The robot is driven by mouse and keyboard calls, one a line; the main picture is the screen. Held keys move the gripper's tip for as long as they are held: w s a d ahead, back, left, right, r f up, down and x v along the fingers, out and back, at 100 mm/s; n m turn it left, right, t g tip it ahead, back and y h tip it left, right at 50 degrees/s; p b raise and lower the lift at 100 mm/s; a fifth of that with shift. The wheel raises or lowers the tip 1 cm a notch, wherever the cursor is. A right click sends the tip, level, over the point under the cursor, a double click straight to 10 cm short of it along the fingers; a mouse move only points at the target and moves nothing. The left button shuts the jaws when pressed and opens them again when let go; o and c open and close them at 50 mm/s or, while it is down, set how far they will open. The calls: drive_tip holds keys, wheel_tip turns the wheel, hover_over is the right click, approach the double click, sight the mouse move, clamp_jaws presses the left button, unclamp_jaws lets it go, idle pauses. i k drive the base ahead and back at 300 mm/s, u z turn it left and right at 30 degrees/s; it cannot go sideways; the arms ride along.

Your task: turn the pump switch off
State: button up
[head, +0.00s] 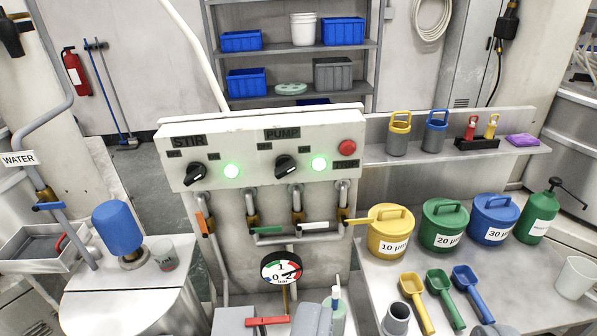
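The pump switch (286,167) is a black rotary knob under the PUMP label on a pale control panel (215,147). Its pointer looks tilted; the exact setting is too small to read. A green lamp (319,163) beside it is lit. To the left, under the STIR label, is a similar black knob (195,174) with its own lit green lamp (231,171). A red push button (347,148) sits at the panel's right end. I cannot make out my gripper in this view, and nothing covers the pump switch.
Below the panel are pipes with coloured levers and a pressure gauge (281,268). A bottle (335,310) stands at bottom centre. Yellow (390,240), green (442,235) and blue (491,230) tubs stand right. A blue motor-like cylinder (118,228) is left. The space before the panel face looks clear.

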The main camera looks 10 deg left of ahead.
sight(285, 164)
drive_tip(key=z, duration=0.1)
drive_tip(key=i, duration=1)
drive_tip(key=u, duration=0.1)
